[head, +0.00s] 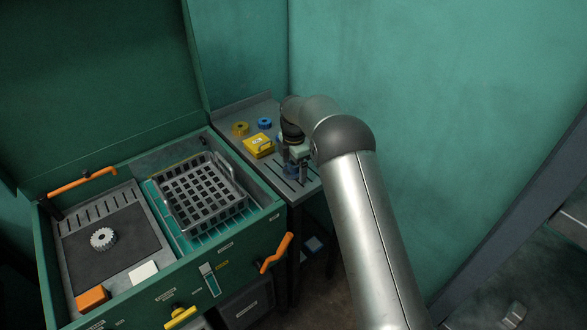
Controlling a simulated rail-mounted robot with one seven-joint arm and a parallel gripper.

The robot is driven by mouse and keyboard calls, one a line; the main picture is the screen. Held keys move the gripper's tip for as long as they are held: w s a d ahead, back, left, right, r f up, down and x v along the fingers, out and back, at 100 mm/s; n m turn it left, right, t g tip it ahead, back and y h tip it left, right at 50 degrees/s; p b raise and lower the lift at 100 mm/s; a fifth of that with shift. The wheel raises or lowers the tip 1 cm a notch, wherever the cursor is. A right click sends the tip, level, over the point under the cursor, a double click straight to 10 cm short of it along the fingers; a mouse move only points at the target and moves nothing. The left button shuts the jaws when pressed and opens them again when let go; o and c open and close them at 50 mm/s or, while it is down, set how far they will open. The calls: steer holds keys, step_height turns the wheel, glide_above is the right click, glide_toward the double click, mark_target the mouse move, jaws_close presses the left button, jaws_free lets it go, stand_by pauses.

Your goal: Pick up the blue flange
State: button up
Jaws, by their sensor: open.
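The blue flange (264,124) is a small round blue piece with a dark centre. It lies on the grey side table, near its back, right of a yellow round flange. My gripper (301,176) is over the front right part of the same table, apart from the blue flange and nearer the camera. Its jaws are small and partly hidden by my arm, and I see nothing held in them. Part of the table behind my arm is hidden.
A yellow flange (240,128) and a yellow box (259,146) stand close to the blue flange. Left is a green cabinet with a wire basket (203,191), a white gear (103,238) and orange handles (277,254). A green wall rises behind the table.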

steer(key=c, duration=1.3)
steer(key=shift+r, duration=0.2)
